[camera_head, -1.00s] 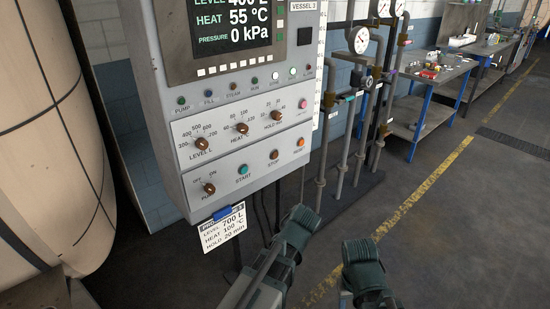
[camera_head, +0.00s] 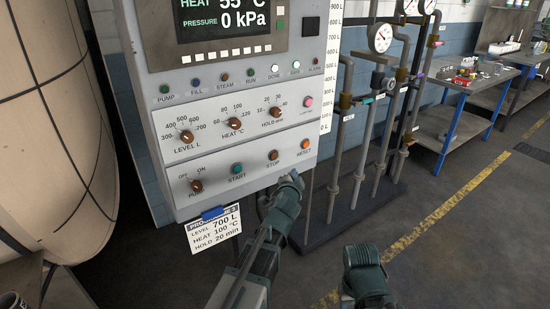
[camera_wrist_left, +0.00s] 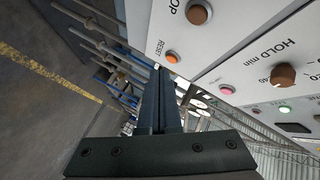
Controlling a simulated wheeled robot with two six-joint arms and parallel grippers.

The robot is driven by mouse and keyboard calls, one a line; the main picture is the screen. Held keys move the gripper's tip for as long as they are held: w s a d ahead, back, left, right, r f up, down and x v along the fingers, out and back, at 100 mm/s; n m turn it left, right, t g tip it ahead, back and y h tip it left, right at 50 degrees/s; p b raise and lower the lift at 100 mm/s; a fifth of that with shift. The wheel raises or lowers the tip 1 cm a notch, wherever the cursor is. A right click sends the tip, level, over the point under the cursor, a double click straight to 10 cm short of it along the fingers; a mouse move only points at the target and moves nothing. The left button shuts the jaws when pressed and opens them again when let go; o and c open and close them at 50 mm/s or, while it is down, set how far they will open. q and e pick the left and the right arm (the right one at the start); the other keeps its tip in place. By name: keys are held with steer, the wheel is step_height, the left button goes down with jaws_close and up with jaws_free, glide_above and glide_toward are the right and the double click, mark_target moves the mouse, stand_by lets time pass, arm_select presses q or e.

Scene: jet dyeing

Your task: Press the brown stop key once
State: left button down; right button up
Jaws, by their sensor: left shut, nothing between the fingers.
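The brown stop key (camera_head: 273,155) is a small round button on the lower strip of the grey control panel (camera_head: 250,180), between the green start key (camera_head: 237,169) and the orange reset key (camera_head: 304,144). In the left wrist view the stop key (camera_wrist_left: 198,12) is at the top, above the reset key (camera_wrist_left: 172,57). My left gripper (camera_head: 294,177) is shut and empty, just below the panel's lower right corner, below and right of the stop key. Its closed fingers (camera_wrist_left: 157,85) point toward the panel edge near reset. They appear apart from the keys. My right gripper's fingers are out of view.
Knobs for level (camera_head: 186,136), heat (camera_head: 234,124) and hold (camera_head: 275,112) sit above the keys, and a pump switch (camera_head: 196,186) at lower left. A programme card (camera_head: 213,229) hangs below the panel. Pipes with gauges (camera_head: 380,38) stand close on the right.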

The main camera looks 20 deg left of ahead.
mark_target(278, 157)
arm_select(q)
steer(key=w+a, duration=0.5)
steer(key=a, duration=0.2)
steer(key=shift+w, duration=0.2)
steer(key=shift+w, duration=0.1)
stand_by(2.2)
steer(key=shift+w+a, duration=0.15)
steer(key=shift+a, duration=0.15)
steer(key=shift+w+a, duration=0.3)
steer(key=shift+a, duration=0.05)
stand_by(0.7)
steer(key=shift+d, duration=0.1)
stand_by(0.4)
steer(key=shift+s+d, duration=0.55)
steer(key=shift+d, duration=0.05)
steer(key=shift+s+d, duration=0.8)
steer(key=shift+d, duration=0.2)
steer(key=shift+s+d, duration=0.75)
steer(key=shift+d, duration=0.2)
